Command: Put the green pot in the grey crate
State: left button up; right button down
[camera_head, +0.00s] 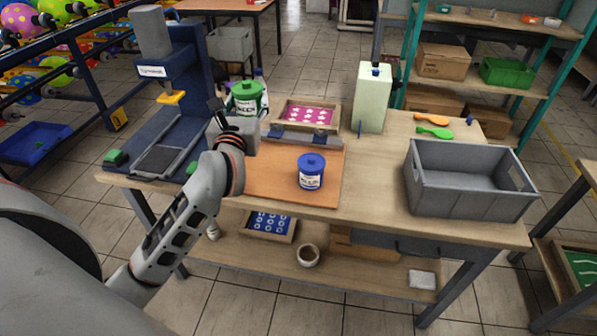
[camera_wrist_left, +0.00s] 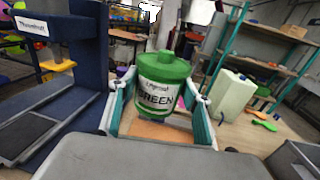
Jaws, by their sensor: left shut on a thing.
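The grey crate (camera_head: 466,205) stands empty at the table's right end. My right gripper is not in view.
A blue pot (camera_head: 311,172) stands on the orange-brown board (camera_head: 270,185). A framed pink screen (camera_head: 305,114), a pale green canister (camera_head: 372,98) and two spatulas (camera_head: 434,132) are at the back. The blue press (camera_head: 165,110) is close on the left. Bare tabletop lies before the crate.

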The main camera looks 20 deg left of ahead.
pick_arm(q)
notch_tip(320, 180, down, 20)
jog(key=b, duration=0.6)
jog(key=shift+r, duration=0.1)
jog(key=shift+f, duration=0.3)
jog(key=o, duration=1.4)
jog(key=shift+r, duration=0.1)
